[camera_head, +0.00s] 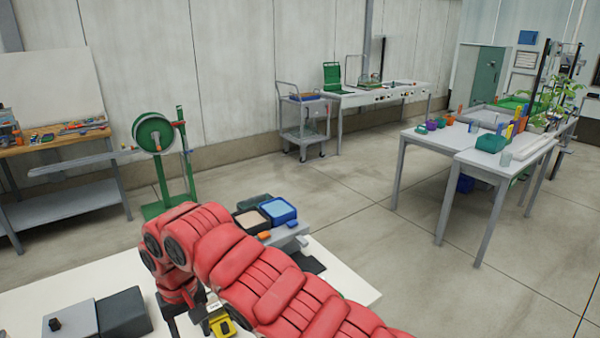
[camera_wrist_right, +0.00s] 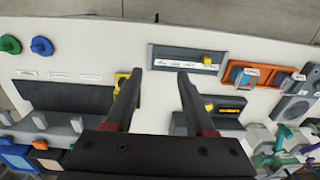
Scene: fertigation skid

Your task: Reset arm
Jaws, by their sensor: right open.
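My right arm (camera_head: 255,265), red and padded, reaches from the lower right over the white table (camera_head: 335,275). In the wrist view my right gripper (camera_wrist_right: 157,76) is open, with its two dark fingers apart and nothing between them. The fingers point at a grey strip with a yellow knob (camera_wrist_right: 206,60) on the white bench top. A yellow part (camera_wrist_right: 122,82) shows beside the left finger; I cannot tell whether they touch. In the head view the arm mostly hides the gripper. My left gripper is not in view.
Blue (camera_wrist_right: 42,46) and green (camera_wrist_right: 10,44) knobs stand at upper left. An orange holder (camera_wrist_right: 249,74) and a dark box with a yellow knob (camera_wrist_right: 221,106) lie to the right. In the head view, a dark box (camera_head: 122,313) and a blue-topped container (camera_head: 278,211) flank the arm.

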